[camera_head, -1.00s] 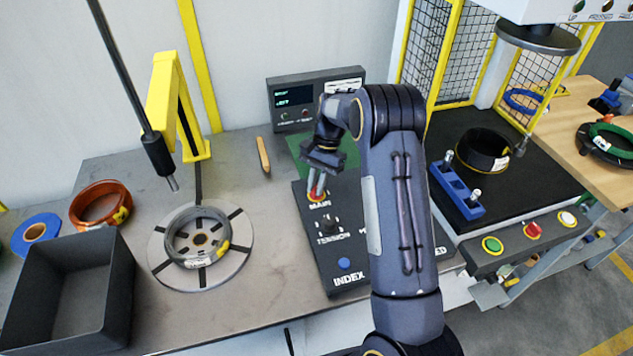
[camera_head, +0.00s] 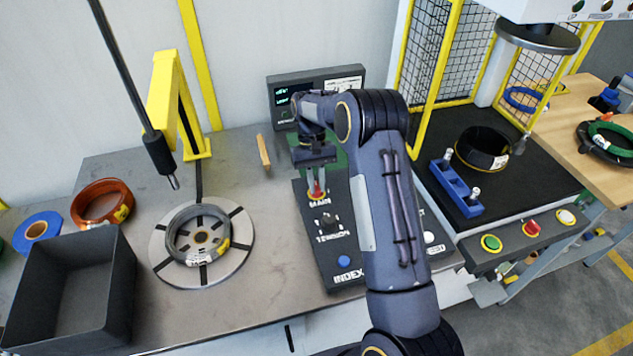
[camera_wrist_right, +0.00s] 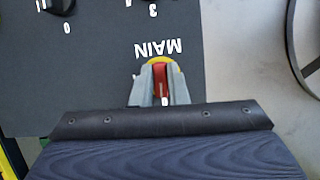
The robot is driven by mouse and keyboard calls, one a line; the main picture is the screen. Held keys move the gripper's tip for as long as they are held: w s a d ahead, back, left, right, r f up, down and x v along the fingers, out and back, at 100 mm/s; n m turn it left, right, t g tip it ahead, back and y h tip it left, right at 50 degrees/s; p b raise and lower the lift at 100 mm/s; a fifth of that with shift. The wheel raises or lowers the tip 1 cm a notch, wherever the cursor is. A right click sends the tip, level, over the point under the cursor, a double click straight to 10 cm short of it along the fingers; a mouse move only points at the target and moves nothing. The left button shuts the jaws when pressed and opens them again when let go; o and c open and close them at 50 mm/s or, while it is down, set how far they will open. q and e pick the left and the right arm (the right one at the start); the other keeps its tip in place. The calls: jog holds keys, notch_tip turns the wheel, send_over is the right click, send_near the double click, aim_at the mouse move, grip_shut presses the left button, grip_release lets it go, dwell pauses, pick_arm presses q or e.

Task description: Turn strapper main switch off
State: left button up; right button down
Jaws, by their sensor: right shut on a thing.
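The strapper's main switch is a red knob on a yellow round base, under the word MAIN in the right wrist view (camera_wrist_right: 160,76). In the head view the red knob (camera_head: 317,189) shows at the far end of the dark control panel (camera_head: 340,262). My right gripper (camera_head: 317,187) reaches down from above with its fingers on either side of the knob, shut on it. The fingers hide part of the knob, and its exact angle is hard to read. My left gripper is not in view.
The panel also carries a tension knob (camera_head: 326,221) and a blue index button (camera_head: 343,261). A display box (camera_head: 316,90) stands behind. A wire coil (camera_head: 199,234) lies on the round turntable at left, near a dark bin (camera_head: 68,290).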

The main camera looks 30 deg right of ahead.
jog(key=shift+n, duration=0.4)
jog(key=c, duration=1.4)
grip_release()
jog(key=shift+c, duration=0.2)
jog(key=b+v, duration=0.1)
jog(key=v, duration=0.6)
jog(key=shift+r, duration=0.4)
jog(key=shift+w, duration=0.15)
